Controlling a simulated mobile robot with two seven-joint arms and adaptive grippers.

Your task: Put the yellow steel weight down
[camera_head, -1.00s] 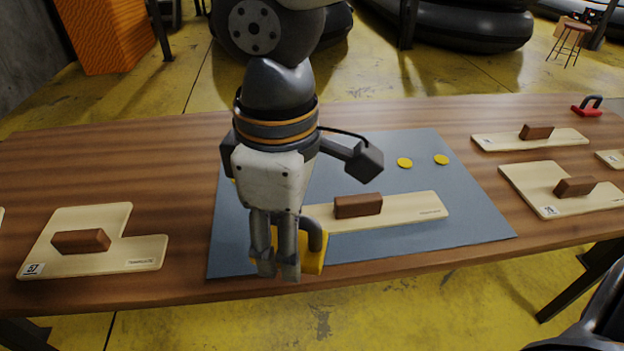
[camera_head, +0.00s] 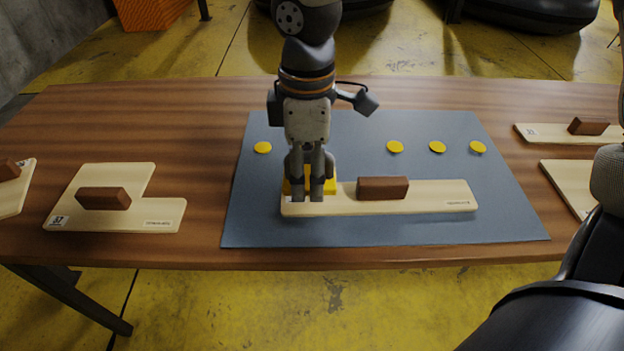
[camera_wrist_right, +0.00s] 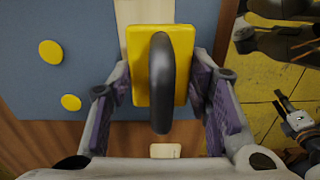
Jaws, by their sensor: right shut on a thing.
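My right gripper (camera_head: 309,193) is over the left end of a light wooden board with a brown grip block (camera_head: 430,198). It is shut on the yellow steel weight (camera_head: 331,186), whose edges show around the fingers. In the right wrist view the yellow weight (camera_wrist_right: 184,60) sits between the two purple-padded fingers of my right gripper (camera_wrist_right: 160,105), its dark grey curved handle toward the camera. The weight is above or on the board; whether it touches is hidden. My left gripper cannot be made out.
The board lies on a blue-grey mat (camera_head: 400,232) on the wooden table (camera_head: 130,130). Several yellow discs (camera_head: 395,147) lie along the mat's far part. An L-shaped board (camera_head: 85,222) lies left of the mat, and more boards (camera_head: 545,134) lie at the right.

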